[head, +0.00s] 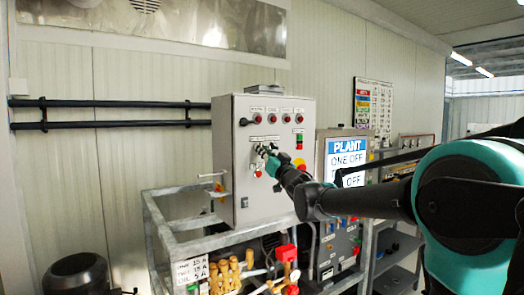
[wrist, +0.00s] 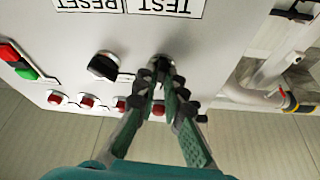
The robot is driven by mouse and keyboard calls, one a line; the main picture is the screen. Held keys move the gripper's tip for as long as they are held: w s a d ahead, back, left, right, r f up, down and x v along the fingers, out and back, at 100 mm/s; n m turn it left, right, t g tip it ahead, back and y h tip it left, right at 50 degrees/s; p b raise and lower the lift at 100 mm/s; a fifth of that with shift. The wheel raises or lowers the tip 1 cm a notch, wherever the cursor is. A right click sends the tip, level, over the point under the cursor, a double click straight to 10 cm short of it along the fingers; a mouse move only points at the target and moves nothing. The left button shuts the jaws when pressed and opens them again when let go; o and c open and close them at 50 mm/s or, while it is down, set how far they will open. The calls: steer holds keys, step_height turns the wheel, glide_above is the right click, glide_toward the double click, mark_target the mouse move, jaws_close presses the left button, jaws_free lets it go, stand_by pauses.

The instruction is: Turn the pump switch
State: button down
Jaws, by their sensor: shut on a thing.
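The grey control box (head: 245,195) stands in the middle of the head view, with my gripper (head: 268,158) at its front face. In the wrist view, which shows the panel upside down, my gripper (wrist: 161,82) is shut on a dark rotary switch (wrist: 160,62). The fingers hide most of this switch, so its angle cannot be told. A second black rotary switch (wrist: 103,66) sits beside it to the left, free of the fingers. TEST and RESET labels (wrist: 130,6) are near the two switches.
Several red lamps (wrist: 86,102) line the panel edge. A red and green button pair (wrist: 17,62) is at the left of the wrist view. A metal rail frame (head: 180,225) surrounds the box, and a PLANT sign (head: 346,150) stands to its right.

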steer(key=n+g+y, duration=0.1)
steer(key=n+g, duration=0.1)
steer(key=n, duration=0.3)
steer(key=n+g+y, duration=0.2)
steer(key=n, duration=0.3)
steer(key=n+g+y, duration=0.2)
steer(key=n, duration=0.3)
steer(key=shift+w+d, duration=0.15)
steer(key=shift+d, duration=0.05)
steer(key=shift+r+n, duration=0.1)
steer(key=shift+n, duration=0.2)
steer(key=c, duration=1.6)
jaws_free()
steer(key=v, duration=1.2)
